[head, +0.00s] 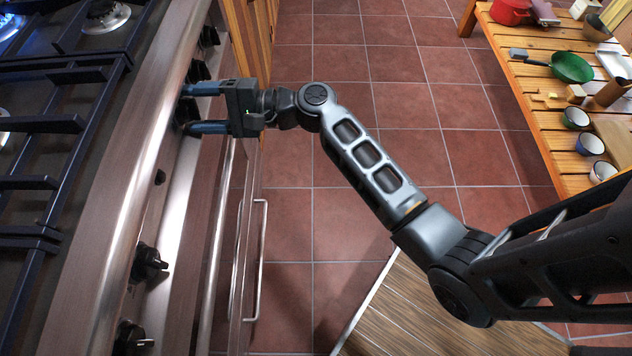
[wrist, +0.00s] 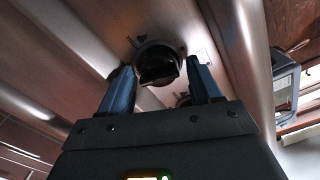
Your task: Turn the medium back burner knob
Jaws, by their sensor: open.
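A black stove knob (wrist: 158,66) sits on the steel front panel, between and just beyond my fingertips in the wrist view. My gripper (head: 183,108) is open at the panel in the head view, with its two blue fingers (wrist: 160,78) on either side of that knob. I cannot tell whether the fingers touch it. In the head view the knob is mostly hidden by the fingers and the panel edge. The frames do not show which burner this knob belongs to. Other black knobs (head: 148,263) line the same panel.
The stove top (head: 60,130) with dark grates lies at the left, and a blue flame (head: 10,25) burns at the far left corner. An oven handle (head: 262,260) sticks out below the panel. A wooden table (head: 540,110) with dishes stands at the right.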

